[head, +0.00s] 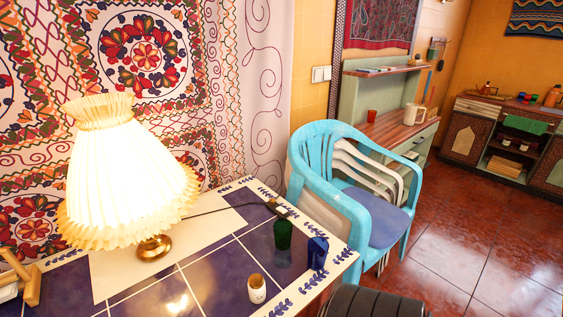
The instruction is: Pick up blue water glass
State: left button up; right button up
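A small dark blue glass (317,254) stands upright near the right edge of the tiled table (215,279). It looks like the blue water glass. A dark green glass (283,235) stands just left of it and a little farther back. Neither of my grippers is in view, and nothing is touching the blue glass.
A lit pleated lamp (125,180) with a brass base stands at the left. Light blue plastic chairs (340,200) stand beyond the table's right edge. A dark ribbed shape (375,302) is at the bottom.

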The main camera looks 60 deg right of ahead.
aim_at(318, 246)
jog(key=k+j+z, duration=0.1)
jog(key=z, duration=2.05)
